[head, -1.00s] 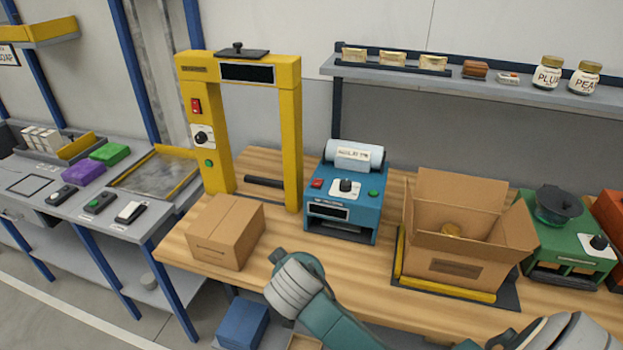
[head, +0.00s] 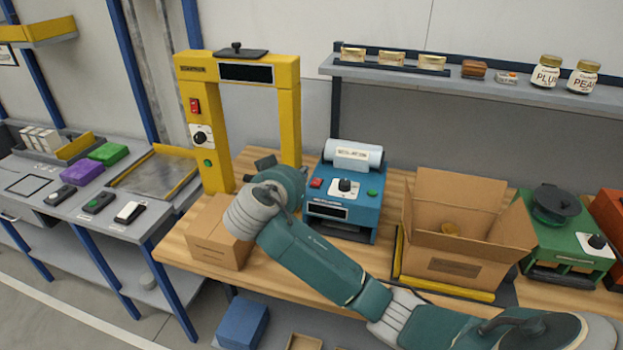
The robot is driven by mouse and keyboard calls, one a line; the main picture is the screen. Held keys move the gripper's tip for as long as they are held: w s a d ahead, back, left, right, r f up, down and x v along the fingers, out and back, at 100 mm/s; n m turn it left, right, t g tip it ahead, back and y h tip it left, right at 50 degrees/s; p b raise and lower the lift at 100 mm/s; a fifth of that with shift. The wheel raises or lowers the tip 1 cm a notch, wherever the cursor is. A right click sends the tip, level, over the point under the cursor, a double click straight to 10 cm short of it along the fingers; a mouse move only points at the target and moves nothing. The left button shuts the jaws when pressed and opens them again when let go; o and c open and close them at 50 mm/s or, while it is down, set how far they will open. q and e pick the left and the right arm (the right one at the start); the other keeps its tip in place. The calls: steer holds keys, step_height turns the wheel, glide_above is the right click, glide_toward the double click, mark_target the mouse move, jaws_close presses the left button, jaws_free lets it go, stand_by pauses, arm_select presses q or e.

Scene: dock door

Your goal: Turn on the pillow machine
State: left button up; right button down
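The blue machine (head: 343,218) with a pale roll (head: 353,154) on top stands on the wooden bench; I take it as the pillow machine. Its front has a red switch (head: 316,183), a black knob on a white plate (head: 345,187) and a green button (head: 372,193). My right arm reaches in from the lower right. Its dark gripper (head: 264,164) is left of the blue machine, in front of the yellow frame's opening, apart from the red switch in the picture. The wrist hides most of the gripper, so its fingers are unclear. My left gripper is out of view.
A yellow frame machine (head: 214,122) and a closed carton (head: 212,236) are at left, the carton partly behind my wrist. An open carton (head: 440,240) and a green machine (head: 572,245) stand at right. A shelf (head: 480,88) hangs behind.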

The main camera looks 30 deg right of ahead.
steer(key=p, duration=0.4)
glide_above(317, 182)
steer(key=s+a, duration=0.1)
steer(key=a, duration=0.1)
step_height(317, 182, down, 3)
steer(key=shift+s+a, duration=0.15)
steer(key=f, duration=0.1)
steer(key=f+p, duration=0.1)
steer(key=f, duration=0.1)
steer(key=shift+a+f, duration=0.2)
steer(key=shift+f, duration=0.05)
steer(key=shift+s+f, duration=0.1)
steer(key=shift+f, duration=0.4)
